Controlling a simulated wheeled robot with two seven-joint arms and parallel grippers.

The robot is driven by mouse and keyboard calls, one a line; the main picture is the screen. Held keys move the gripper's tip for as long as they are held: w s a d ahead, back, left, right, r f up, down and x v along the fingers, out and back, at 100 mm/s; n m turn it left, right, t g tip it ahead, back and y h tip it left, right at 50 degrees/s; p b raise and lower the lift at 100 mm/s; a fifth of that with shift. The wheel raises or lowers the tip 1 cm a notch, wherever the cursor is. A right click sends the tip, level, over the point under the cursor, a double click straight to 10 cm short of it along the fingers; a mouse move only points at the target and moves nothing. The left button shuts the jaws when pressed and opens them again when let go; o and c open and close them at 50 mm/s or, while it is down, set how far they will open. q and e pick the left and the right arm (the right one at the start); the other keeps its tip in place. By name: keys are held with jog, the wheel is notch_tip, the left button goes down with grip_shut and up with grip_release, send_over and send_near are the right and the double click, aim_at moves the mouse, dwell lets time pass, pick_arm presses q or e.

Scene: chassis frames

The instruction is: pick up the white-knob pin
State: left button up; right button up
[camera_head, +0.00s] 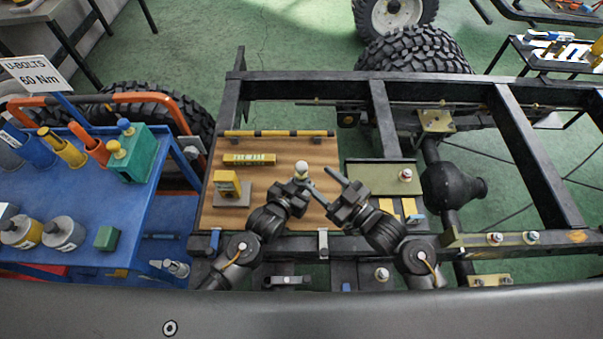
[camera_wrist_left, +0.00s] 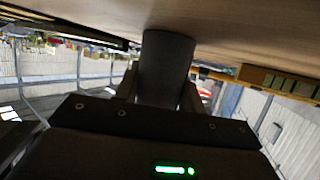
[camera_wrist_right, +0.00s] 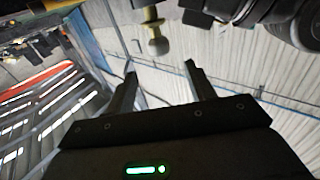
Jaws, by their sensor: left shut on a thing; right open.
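The white-knob pin (camera_head: 301,166) is at the tips of my left gripper (camera_head: 301,181), above the wooden board (camera_head: 270,205). My left gripper is shut on it. In the left wrist view a dark grey cylinder (camera_wrist_left: 166,65), which looks like the pin's body, stands between the fingers and reaches the board's surface; I cannot tell whether it touches.
A yellow block (camera_head: 228,185) on a base and a yellow labelled bar (camera_head: 249,159) lie on the board. A green panel (camera_head: 372,177) with a bolt is to the right. Black chassis rails (camera_head: 385,120) surround the area. A blue cart (camera_head: 75,205) with knobbed parts stands left.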

aim_at(306, 170)
jog(key=shift+f+x, duration=0.2)
jog(key=shift+x, duration=1.8)
jog(key=shift+f+x, duration=0.25)
jog(key=shift+x, duration=1.75)
jog(key=shift+c, duration=0.2)
jog(key=c, duration=1.1)
notch_tip(306, 170, up, 10)
jog(key=shift+r, duration=0.1)
pick_arm(q)
jog(key=o, duration=1.1)
jog(key=shift+o, duration=0.2)
